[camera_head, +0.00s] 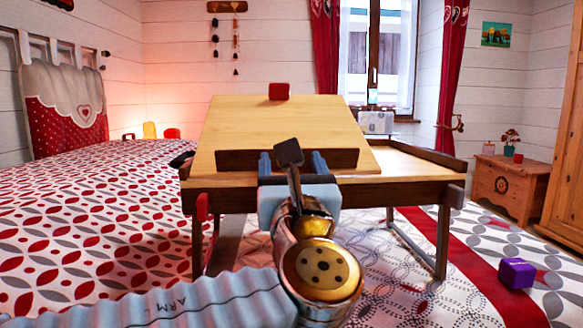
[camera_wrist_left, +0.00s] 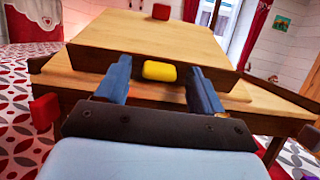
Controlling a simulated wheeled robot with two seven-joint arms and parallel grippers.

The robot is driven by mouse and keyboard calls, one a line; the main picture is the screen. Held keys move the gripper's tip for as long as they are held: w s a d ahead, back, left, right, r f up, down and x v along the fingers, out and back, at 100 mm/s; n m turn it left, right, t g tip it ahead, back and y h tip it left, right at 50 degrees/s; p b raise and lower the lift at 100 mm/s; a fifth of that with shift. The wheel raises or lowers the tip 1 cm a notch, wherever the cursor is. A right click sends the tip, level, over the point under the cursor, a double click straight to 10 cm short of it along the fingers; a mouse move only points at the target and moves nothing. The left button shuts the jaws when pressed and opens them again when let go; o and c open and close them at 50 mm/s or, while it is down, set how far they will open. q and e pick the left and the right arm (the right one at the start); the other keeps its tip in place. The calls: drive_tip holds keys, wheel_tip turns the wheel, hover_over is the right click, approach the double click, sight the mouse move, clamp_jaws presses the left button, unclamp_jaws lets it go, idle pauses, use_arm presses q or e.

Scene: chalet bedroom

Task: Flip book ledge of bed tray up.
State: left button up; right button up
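The bed tray (camera_head: 420,163) stands on the bed with its pale wooden top panel (camera_head: 270,122) tilted up toward the back. A dark brown ledge strip (camera_head: 235,159) runs along the panel's lower front edge; it also shows in the left wrist view (camera_wrist_left: 95,62). A yellow block (camera_wrist_left: 160,71) sits at the middle of this strip, hidden behind my gripper in the head view. My left gripper (camera_head: 292,162) is in front of the strip. Its two blue fingers (camera_wrist_left: 160,85) are apart, one on each side of the yellow block, with visible gaps. My right gripper is out of view.
A red block (camera_head: 279,91) is at the panel's top edge. Another red piece (camera_head: 202,207) is at the tray's left front corner. A purple block (camera_head: 516,273) lies on the bed at right. A wooden nightstand (camera_head: 510,187) stands beyond.

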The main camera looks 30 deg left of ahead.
use_arm(q)
drive_tip(key=p+v, duration=0.1)
drive_tip(key=v, duration=1.3)
drive_tip(key=shift+f, duration=0.15)
